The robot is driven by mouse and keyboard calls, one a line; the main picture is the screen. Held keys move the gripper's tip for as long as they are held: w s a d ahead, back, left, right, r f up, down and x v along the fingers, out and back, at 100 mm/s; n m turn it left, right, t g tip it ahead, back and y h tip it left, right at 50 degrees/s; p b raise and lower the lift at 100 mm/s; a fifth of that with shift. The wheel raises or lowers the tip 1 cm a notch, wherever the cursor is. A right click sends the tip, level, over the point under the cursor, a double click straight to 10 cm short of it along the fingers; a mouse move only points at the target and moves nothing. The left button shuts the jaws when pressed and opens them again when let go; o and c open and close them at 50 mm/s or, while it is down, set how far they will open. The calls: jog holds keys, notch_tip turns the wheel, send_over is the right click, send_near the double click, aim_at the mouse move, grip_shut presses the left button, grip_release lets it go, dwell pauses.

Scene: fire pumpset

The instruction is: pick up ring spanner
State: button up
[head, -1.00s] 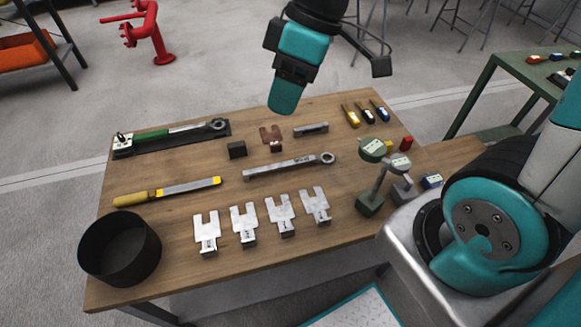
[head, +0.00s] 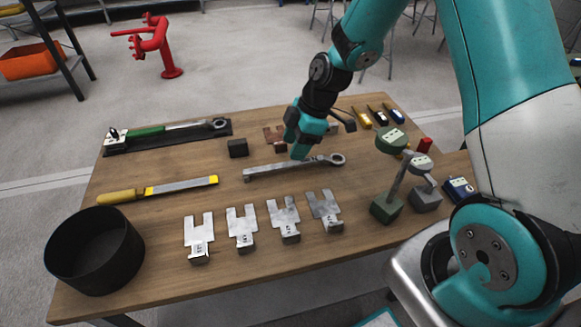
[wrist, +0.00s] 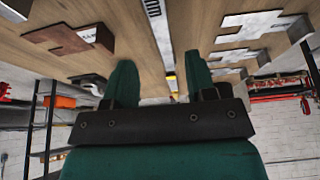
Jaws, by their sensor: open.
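The ring spanner (head: 272,169) is a long grey bar with a ring at its right end. It lies flat on the middle of the wooden table (head: 160,228). My gripper (head: 298,150) is open and points down just above the spanner's middle, partly covering it in the head view. In the wrist view, a grey marked bar that looks like the spanner (wrist: 157,28) lies ahead, between the lines of my two green fingers (wrist: 160,80). Nothing is held. I cannot tell the exact gap between the fingertips and the spanner.
Behind are a dark block (head: 238,148) and a green-handled wrench (head: 165,130). In front stand several forked metal plates (head: 242,225). A file (head: 180,187) and black bowl (head: 95,250) are left. Gauge stands (head: 388,205) are close on the right.

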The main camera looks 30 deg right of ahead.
aim_at(283, 164)
jog(key=shift+a+b+x, duration=0.15)
jog(key=shift+x, duration=1.45)
jog(key=shift+a+b+x, duration=0.1)
jog(key=shift+b+x, duration=0.05)
jog(key=shift+x, duration=1.4)
jog(key=shift+r, duration=0.15)
grip_shut()
